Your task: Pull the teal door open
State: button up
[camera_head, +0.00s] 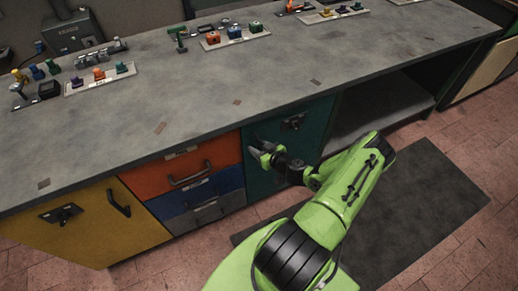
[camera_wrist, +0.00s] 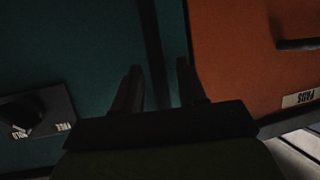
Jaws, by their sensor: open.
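The teal door (camera_head: 313,112) is in the cabinet under the bench, right of the drawers, and looks shut. It fills the left of the wrist view (camera_wrist: 70,60). A dark latch (camera_head: 293,122) sits near its top; its lettered plate shows in the wrist view (camera_wrist: 38,112). My gripper (camera_head: 258,151) is in front of the door's left part, with its fingers open (camera_wrist: 158,68). A dark straight strip (camera_wrist: 151,35) on the teal runs between the fingers; I cannot tell whether it is the handle or whether the fingers touch it.
An orange drawer (camera_head: 181,172) with a dark handle is left of the door, above blue (camera_head: 201,192) and grey (camera_head: 206,215) drawers. A yellow door (camera_head: 95,225) is farther left. An open shelf bay (camera_head: 375,105) is at right. A dark mat (camera_head: 430,195) lies on the floor.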

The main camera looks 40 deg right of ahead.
grip_shut()
jog(key=shift+s, duration=0.1)
